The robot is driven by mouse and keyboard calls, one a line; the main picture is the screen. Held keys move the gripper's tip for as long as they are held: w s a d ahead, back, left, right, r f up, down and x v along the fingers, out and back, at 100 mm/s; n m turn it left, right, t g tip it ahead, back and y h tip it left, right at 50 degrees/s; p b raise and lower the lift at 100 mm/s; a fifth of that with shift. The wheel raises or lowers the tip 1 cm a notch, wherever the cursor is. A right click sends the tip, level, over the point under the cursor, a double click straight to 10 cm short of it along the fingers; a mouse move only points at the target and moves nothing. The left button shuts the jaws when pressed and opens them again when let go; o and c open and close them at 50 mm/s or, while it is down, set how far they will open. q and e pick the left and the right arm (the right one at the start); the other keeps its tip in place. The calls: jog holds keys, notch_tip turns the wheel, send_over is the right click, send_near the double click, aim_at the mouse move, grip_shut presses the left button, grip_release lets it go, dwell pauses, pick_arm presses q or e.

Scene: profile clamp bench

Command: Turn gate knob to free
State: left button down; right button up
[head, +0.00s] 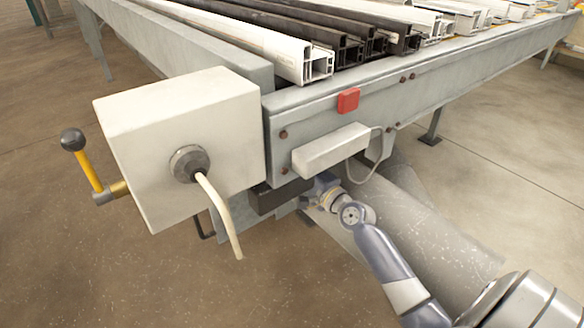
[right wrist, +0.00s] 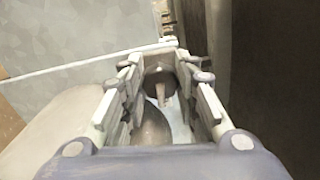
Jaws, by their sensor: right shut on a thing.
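My right gripper (head: 318,189) reaches in from the lower right, under the front beam of the bench. In the head view its fingertips are largely hidden beside a dark block (head: 282,198). In the right wrist view, the fingers (right wrist: 164,78) are shut on a dark, round knob (right wrist: 157,86) with a pale stem-like part. It appears to be the gate knob, but I cannot read its setting. My left gripper is not in view.
A beige box (head: 225,120) has a round hub (head: 188,163) with a pale curved lever or cable, and a yellow-handled crank (head: 88,170). A red button (head: 348,100) and a small white box (head: 331,149) are on the beam. Profiles (head: 260,50) lie on top.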

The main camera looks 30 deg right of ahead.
jog(key=shift+n, duration=0.8)
jog(key=o, duration=1)
jog(key=shift+o, duration=0.2)
jog(key=shift+s, duration=0.1)
jog(key=s, duration=1.1)
jog(key=shift+s+d, duration=0.4)
jog(key=shift+d, duration=0.05)
jog(key=shift+a+f, duration=0.1)
